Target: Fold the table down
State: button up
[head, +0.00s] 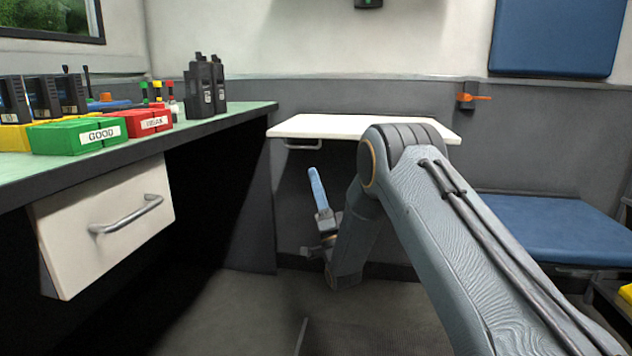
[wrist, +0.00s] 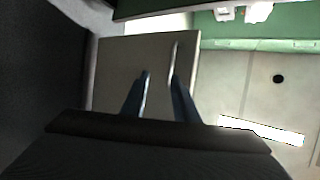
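The white fold-down table (head: 290,127) stands out level from the back wall, partly hidden behind my arm. A small metal handle (head: 303,146) hangs below its left front edge. My gripper (head: 315,172) is below the table near this handle, pointing upward. In the wrist view its two blue fingers (wrist: 159,75) are apart with nothing clearly held.
A green-topped desk (head: 240,113) with a white drawer (head: 70,235) stands at left. It carries radios (head: 205,86), a green box (head: 75,136) and a red box (head: 145,122). A blue seat (head: 550,228) is at right. An orange lever (head: 470,97) is on the wall right of the table.

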jog(key=w+a+r+n+g+h, duration=0.1)
jog(key=w+a+r+g+h, duration=0.15)
jog(key=a+r, duration=0.2)
jog(key=s+a+f+n+g+h+p, duration=0.1)
jog(key=s+a+n+g+h+p, duration=0.4)
jog(key=s+g, duration=0.55)
jog(key=s+d+f+n+g+h, duration=0.15)
jog(key=s+d+g, duration=0.25)
jog(key=s, duration=1.2)
jog(key=s+d+f+n+g+h, duration=0.1)
jog(key=s+d+f+n+g, duration=0.2)
jog(key=s, duration=1.2)
jog(key=s+d+f+n+g+h, duration=0.1)
jog(key=s+d+n+g, duration=0.3)
jog(key=s, duration=1.2)
jog(key=d+r+m+h+p, duration=0.1)
jog(key=d+r+m+p, duration=0.3)
jog(key=d+r+p, duration=0.7)
jog(key=d+r+m+h+p, duration=0.1)
jog(key=d+r+m+p, duration=0.3)
jog(key=d+r+p, duration=0.7)
notch_tip(320, 180, up, 7)
jog(key=p, duration=1.5)
jog(key=shift+g+p, duration=0.3)
jog(key=shift+g, duration=0.1)
